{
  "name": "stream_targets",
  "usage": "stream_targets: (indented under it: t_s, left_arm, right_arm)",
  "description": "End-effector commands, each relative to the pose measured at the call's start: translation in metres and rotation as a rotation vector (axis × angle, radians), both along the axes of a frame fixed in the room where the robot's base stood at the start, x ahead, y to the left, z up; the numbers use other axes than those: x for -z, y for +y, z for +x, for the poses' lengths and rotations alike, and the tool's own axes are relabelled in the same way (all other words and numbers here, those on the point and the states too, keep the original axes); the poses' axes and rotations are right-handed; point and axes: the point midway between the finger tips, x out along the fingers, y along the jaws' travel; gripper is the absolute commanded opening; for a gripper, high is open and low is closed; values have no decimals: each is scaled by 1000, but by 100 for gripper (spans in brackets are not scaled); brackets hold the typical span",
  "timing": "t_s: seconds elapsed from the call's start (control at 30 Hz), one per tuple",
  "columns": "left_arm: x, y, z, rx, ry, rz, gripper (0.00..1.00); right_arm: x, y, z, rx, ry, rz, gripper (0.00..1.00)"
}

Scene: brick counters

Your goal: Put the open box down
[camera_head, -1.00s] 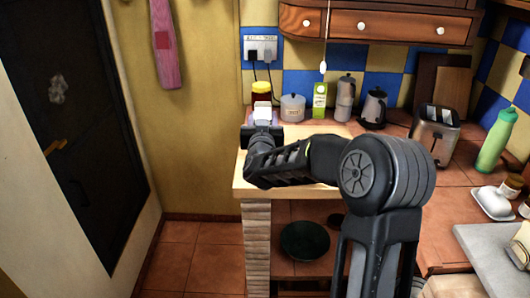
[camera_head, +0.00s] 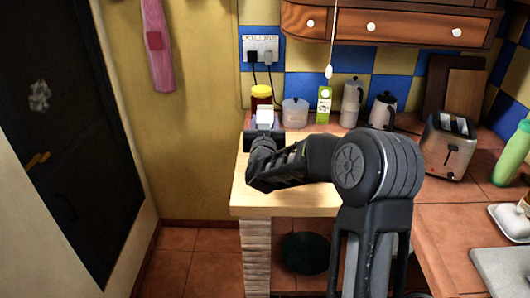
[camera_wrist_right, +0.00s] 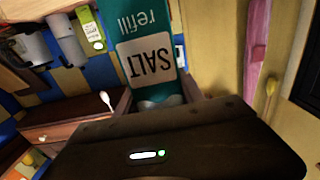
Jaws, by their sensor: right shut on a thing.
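The open box is a teal carton with a white "SALT" label and the word "refill", upside down in the right wrist view (camera_wrist_right: 150,50). In the head view only its pale end (camera_head: 264,117) shows above my right gripper (camera_head: 263,131). My right gripper is shut on the box, at the back left of the wooden counter. Its fingers are partly hidden by the wrist and arm. I cannot tell whether the box touches the counter. My left gripper is not in view.
A jar with a yellow lid (camera_head: 261,93) stands close behind the box. A lidded pot (camera_head: 295,112), a green carton (camera_head: 324,104), a moka pot (camera_head: 351,101) and a kettle (camera_head: 383,109) line the back. The counter's front-left corner (camera_head: 245,190) is bare. A toaster (camera_head: 449,145) stands right.

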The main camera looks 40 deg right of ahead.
Motion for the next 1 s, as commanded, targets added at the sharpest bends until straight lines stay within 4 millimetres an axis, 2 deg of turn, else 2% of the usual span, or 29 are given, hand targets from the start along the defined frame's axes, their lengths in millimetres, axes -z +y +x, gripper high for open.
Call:
stream_targets:
  t_s: [0.1, 0.2, 0.53, 0.8, 1.0]
  left_arm:
    - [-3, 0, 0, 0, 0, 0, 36]
    - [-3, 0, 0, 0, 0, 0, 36]
    - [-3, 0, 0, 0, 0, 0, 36]
    - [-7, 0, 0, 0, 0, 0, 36]
    - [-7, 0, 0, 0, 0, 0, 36]
  right_arm:
    - [22, -1, 0, 1, 3, 0, 0]
    - [31, 0, 0, 1, 0, -1, 0]
    - [35, 0, 0, 0, -2, -1, 0]
    - [67, 0, 0, 0, 1, 1, 0]
    - [70, 0, 0, 0, -4, -2, 0]
